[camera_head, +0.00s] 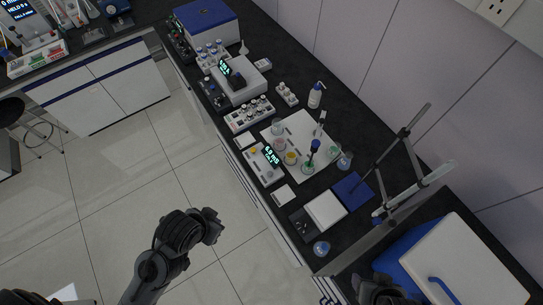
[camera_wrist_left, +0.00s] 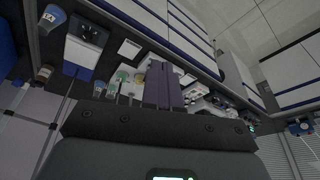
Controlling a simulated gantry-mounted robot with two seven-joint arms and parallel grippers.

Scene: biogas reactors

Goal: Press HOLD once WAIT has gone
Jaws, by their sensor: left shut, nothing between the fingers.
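A dark display (camera_head: 22,10) at the far top left of the head view is cut by the frame edge; its readable text includes "HELD 0 s". A white unit with red and green patches (camera_head: 37,58) lies on the bench before it. I cannot make out a HOLD key or the word WAIT on either. My left gripper (camera_head: 212,229) is over the floor in front of the bench, far from both. In the left wrist view its fingers (camera_wrist_left: 164,68) are together and hold nothing. A dark part at the bottom of the head view looks like my right gripper (camera_head: 385,290); its fingers are unclear.
The long bench holds a blue-lidded box (camera_head: 207,18), a meter with a green display (camera_head: 264,162), a white mat with beakers (camera_head: 298,130) and a squeeze bottle (camera_head: 316,95). A blue and white cooler (camera_head: 465,260) stands lower right. A stool (camera_head: 22,118) stands left; floor between is clear.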

